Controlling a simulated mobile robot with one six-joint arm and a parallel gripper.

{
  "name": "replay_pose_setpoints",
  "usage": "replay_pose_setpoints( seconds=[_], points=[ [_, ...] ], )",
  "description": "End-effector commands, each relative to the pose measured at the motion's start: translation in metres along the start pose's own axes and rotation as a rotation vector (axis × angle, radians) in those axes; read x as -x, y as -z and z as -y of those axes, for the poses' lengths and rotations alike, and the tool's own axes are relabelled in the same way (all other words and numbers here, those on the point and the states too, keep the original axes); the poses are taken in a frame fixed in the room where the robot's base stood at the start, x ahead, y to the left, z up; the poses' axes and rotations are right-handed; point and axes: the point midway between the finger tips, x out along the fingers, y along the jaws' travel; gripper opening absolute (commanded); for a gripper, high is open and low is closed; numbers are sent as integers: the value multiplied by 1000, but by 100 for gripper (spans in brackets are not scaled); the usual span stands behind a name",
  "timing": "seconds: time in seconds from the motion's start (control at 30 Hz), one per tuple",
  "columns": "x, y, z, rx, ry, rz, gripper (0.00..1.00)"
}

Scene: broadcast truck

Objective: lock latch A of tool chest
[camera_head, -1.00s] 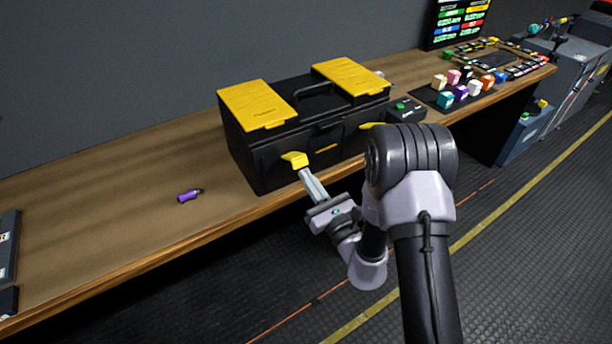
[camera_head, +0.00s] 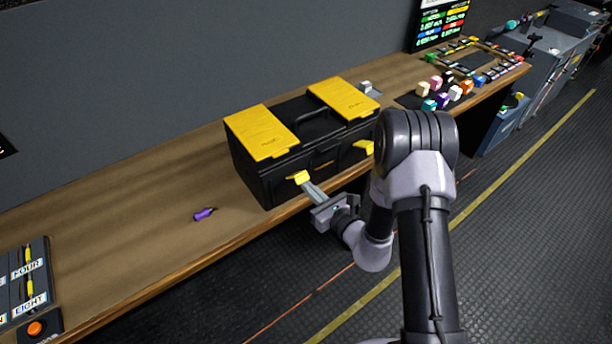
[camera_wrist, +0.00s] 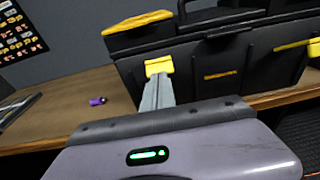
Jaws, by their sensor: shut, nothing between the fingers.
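The black tool chest (camera_head: 290,165) with yellow lid panels stands on the wooden bench. A yellow latch (camera_head: 299,178) sticks out at the left of its front; it also shows in the wrist view (camera_wrist: 159,66). A second yellow latch (camera_head: 364,147) is at the right of the front, partly behind my arm, and shows at the right edge of the wrist view (camera_wrist: 314,47). I cannot read which latch is A. My gripper (camera_head: 307,186) is shut, its fingertips at the lower edge of the left latch, seemingly touching it. Nothing shows between the fingers.
A purple bottle-like item (camera_head: 204,214) lies on the bench (camera_head: 150,195) left of the chest. A labelled panel (camera_head: 30,285) sits at the far left. Several coloured blocks (camera_head: 455,93) stand at the right. The bench between panel and chest is mostly clear.

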Motion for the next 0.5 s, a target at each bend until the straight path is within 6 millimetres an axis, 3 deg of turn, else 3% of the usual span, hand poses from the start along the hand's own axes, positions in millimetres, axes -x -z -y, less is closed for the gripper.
replay_pose_setpoints(
  seconds=[0.03,0.3,0.5],
  points=[
    [2,-23,0,1,-1,-40,0],
    [-4,-39,0,2,-1,-288,0],
    [-13,-44,0,0,0,-291,0]
  ],
)
